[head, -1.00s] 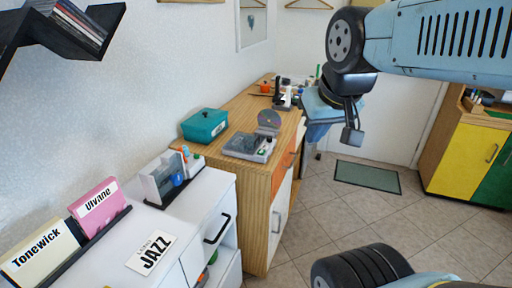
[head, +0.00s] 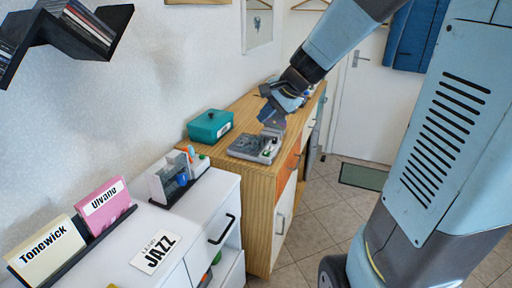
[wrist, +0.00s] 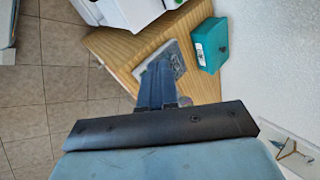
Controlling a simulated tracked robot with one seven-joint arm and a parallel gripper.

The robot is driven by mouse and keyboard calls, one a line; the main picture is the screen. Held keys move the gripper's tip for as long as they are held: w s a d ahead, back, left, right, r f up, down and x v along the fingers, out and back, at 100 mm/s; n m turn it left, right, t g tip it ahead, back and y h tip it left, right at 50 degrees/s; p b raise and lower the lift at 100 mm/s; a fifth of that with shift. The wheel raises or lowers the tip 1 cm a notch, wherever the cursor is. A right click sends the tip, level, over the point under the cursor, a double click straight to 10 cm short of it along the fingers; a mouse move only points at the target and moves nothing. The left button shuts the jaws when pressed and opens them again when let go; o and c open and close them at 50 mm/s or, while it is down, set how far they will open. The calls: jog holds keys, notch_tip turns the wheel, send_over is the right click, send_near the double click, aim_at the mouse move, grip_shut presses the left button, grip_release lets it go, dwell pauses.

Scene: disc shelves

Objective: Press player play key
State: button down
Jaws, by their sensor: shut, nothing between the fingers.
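The grey disc player (head: 252,147) sits on the wooden cabinet top in the head view, with small keys along its right side. A tiny green spot (head: 267,152) shows there; I cannot tell which key is play. My gripper (head: 268,119) is above the far right part of the player, pointing down, and partly hides its raised lid. In the wrist view the fingers of my gripper (wrist: 154,70) are together and empty, pointing toward the player (wrist: 174,62) and covering part of it. I cannot tell whether they touch it.
A teal box (head: 210,126) stands left of the player; it also shows in the wrist view (wrist: 211,45). Small items stand behind the player.

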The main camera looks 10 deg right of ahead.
jog(key=w+d+f+m, duration=0.2)
jog(key=w+f+m, duration=0.3)
jog(key=w, duration=0.3)
jog(key=m+t, duration=0.2)
jog(key=m, duration=0.3)
send_over(268, 154)
notch_tip(268, 154, down, 5)
jog(key=shift+f, duration=0.15)
jog(key=shift+f, duration=4.4)
jog(key=shift+f, duration=0.15)
jog(key=shift+w+f, duration=0.1)
jog(key=shift+f, duration=0.1)
